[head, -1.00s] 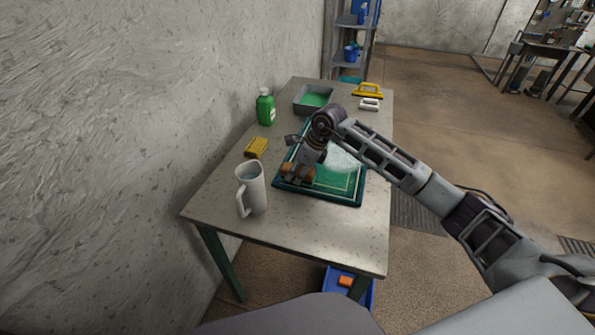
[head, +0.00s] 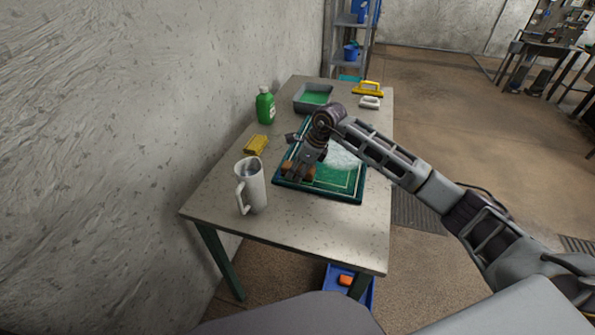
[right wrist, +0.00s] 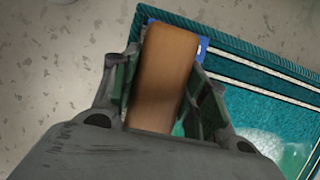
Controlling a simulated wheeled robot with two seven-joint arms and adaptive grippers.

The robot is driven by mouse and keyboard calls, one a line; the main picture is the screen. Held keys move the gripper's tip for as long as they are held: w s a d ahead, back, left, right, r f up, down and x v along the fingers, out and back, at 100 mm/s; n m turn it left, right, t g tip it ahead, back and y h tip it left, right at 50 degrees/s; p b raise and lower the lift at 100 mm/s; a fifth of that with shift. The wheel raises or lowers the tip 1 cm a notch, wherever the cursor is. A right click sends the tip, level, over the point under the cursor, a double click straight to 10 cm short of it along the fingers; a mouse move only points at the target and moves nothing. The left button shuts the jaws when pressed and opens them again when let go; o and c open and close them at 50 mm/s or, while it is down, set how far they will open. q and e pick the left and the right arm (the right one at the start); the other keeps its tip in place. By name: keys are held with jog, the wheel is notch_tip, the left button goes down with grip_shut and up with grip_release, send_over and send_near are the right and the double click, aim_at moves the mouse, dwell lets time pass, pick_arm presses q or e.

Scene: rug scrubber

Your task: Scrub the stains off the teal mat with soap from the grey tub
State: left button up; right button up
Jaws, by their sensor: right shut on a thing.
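The teal mat (head: 336,186) lies on the table, with white foam (head: 344,160) on its right part. The mat (right wrist: 245,95) and foam (right wrist: 262,145) also show in the right wrist view. My right gripper (head: 299,170) is over the mat's left near part, shut on a brown wooden-backed brush (right wrist: 166,75). A little blue shows at the brush's edge; its underside is hidden, so contact with the mat cannot be told. The grey tub (head: 304,109), holding green liquid, stands at the table's far end. My left gripper is not in view.
A white mug (head: 252,190) stands near the front left. A yellow sponge (head: 255,145) and green bottle (head: 265,106) are left of the mat. A yellow-handled tool (head: 368,89) and white-handled brush (head: 370,102) lie far right. The table's near end is clear.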

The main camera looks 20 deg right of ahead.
jog(key=shift+w+d+f+b, duration=0.1)
jog(key=shift+w+d+b, duration=0.15)
jog(key=shift+w+d, duration=0.4)
jog(key=shift+w+d+b, duration=0.25)
jog(key=shift+w+d, duration=0.15)
jog(key=shift+w, duration=0.4)
jog(key=shift+w+d, duration=0.1)
jog(key=shift+w+d+f+b, duration=0.15)
jog(key=shift+w+d+b, duration=0.35)
jog(key=shift+w, duration=0.3)
jog(key=shift+w+d+f+b, duration=0.1)
jog(key=shift+w+d+b, duration=0.15)
jog(key=shift+w+d, duration=0.45)
jog(key=shift+a, duration=0.1)
jog(key=shift+s+a+f, duration=0.1)
jog(key=shift+s, duration=0.05)
